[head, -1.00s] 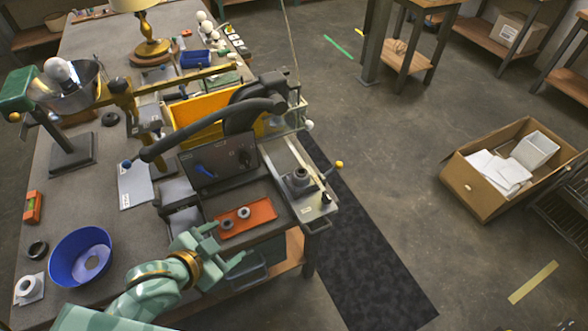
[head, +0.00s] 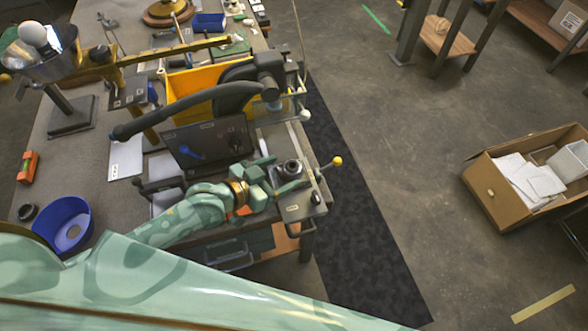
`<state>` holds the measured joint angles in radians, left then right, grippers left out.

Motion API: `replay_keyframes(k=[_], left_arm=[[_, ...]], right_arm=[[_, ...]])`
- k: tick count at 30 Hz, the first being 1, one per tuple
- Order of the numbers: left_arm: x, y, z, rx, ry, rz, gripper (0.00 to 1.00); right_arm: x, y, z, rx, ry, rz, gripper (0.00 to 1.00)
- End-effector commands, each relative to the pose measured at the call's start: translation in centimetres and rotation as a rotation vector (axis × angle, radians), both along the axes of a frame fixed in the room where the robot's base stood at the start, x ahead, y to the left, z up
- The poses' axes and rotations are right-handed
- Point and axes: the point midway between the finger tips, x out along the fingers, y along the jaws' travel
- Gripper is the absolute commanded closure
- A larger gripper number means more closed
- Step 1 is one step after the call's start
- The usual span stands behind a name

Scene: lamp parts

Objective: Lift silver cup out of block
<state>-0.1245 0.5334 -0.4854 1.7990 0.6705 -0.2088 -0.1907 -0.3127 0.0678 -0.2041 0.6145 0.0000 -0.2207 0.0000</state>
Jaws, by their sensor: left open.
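The silver cup (head: 291,167) is a small round metal piece with a dark opening. It sits upright in a dark block (head: 289,179) on the metal plate at the right end of the bench machine. My left gripper (head: 290,171) is open, with one finger on the far side of the cup and one on the near side. I cannot tell whether the fingers touch the cup. The near finger and the palm hide part of the block. My right gripper is not in view.
A lever with a yellow knob (head: 337,161) sticks out right of the block. The machine's dark panel (head: 207,143) and black curved arm (head: 180,108) stand behind and left. A blue bowl (head: 64,224) is at left. My green arm part crosses the bottom.

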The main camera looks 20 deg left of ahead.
Motion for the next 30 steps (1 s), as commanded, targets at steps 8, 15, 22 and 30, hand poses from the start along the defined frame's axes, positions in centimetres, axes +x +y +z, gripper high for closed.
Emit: replay_keyframes(k=[8,15,22,30], left_arm=[[2.3,-1.3,-1.1,0.001,0.001,0.000,0.29],[5.3,-2.9,-2.7,0.000,0.001,0.000,0.29],[5.8,-3.2,-2.8,0.003,0.001,-0.001,0.29],[5.8,-3.2,-2.8,0.002,0.002,0.000,0.77]], right_arm=[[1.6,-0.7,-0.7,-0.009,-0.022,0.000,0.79],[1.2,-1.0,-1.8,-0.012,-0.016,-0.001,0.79],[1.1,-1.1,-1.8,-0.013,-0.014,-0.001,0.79],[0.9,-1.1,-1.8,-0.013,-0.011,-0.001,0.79]])
